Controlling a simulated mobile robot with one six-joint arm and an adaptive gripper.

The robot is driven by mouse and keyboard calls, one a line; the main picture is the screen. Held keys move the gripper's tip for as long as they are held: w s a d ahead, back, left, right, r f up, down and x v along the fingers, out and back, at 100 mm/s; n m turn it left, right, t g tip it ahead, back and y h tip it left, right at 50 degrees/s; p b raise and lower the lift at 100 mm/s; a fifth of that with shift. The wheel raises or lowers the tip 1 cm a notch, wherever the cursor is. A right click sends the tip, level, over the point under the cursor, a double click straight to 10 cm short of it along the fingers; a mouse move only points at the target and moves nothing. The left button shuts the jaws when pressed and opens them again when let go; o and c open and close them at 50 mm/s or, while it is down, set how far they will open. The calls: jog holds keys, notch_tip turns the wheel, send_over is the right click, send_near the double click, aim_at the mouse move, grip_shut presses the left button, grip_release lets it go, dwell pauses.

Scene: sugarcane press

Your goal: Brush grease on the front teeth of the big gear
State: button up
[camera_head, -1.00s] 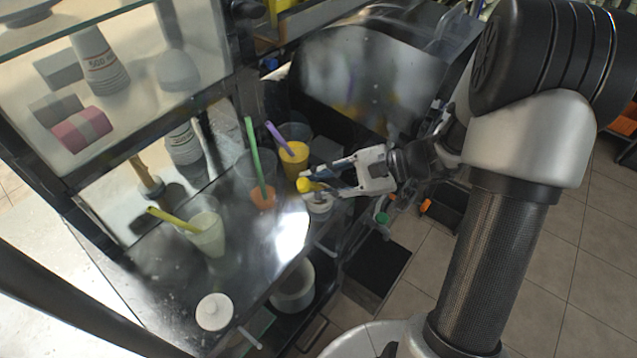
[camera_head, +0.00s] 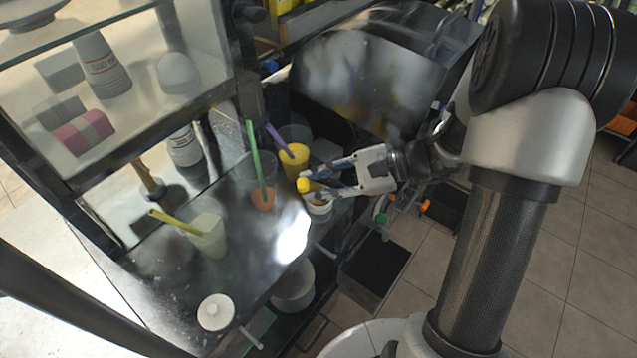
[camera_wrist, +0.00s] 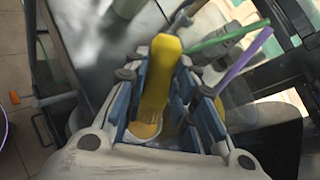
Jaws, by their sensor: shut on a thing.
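My gripper (camera_head: 325,180) is shut on a yellow handle, whose rounded end (camera_head: 304,185) sticks out to the left past the fingertips. In the wrist view the yellow handle (camera_wrist: 158,80) stands between the blue-grey finger pads of my gripper (camera_wrist: 165,95). I cannot make out any bristles on it. A small white pot (camera_head: 319,206) is just below the fingertips, at the right edge of the dark counter; I cannot tell whether the held tool touches it. I cannot pick out the big gear or its teeth in either view.
A yellow cup (camera_head: 295,160) with a purple straw stands close behind the gripper. An orange-bottomed cup (camera_head: 263,199) with a green straw and a pale cup (camera_head: 207,236) stand further left. A white lidded jar (camera_head: 215,312) is at the counter's front. A curved metal panel rises behind.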

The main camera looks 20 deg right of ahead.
jog(key=shift+r+p, duration=2.4)
jog(key=shift+r, duration=0.7)
jog(key=shift+w+f, duration=0.1)
